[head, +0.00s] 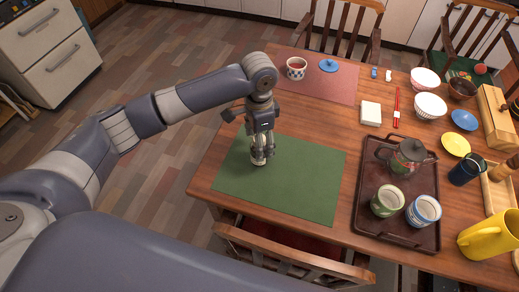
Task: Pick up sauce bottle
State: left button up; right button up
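I cannot make out a sauce bottle for certain in the head view. My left gripper (262,160) points down over the green placemat (305,182) at the near left of the wooden table (325,122). Its fingers look close together, but their gap is too small to judge, and no held object is visible. My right gripper is not in view.
A brown tray (372,208) holds a dark teapot (408,158) and two cups. Bowls, plates, a navy mug (466,170) and a yellow jug (488,236) crowd the right side. A checkered cup (296,68) stands on the red placemat (335,90). Chairs border the table.

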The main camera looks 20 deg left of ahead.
pick_arm(q)
notch_tip(320, 180, down, 4)
jog(key=shift+a+r, duration=0.1)
jog(key=shift+a, duration=0.05)
jog(key=shift+f, duration=0.4)
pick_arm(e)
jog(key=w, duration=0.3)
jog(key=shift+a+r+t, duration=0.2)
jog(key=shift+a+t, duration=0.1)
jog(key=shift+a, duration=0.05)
pick_arm(q)
jog(key=shift+c, duration=0.6)
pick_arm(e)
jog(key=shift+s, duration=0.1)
pick_arm(q)
jog(key=c, duration=1.2)
jog(key=shift+r, duration=0.1)
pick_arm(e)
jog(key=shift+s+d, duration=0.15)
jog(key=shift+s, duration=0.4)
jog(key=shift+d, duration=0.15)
pick_arm(q)
jog(key=shift+r, duration=0.15)
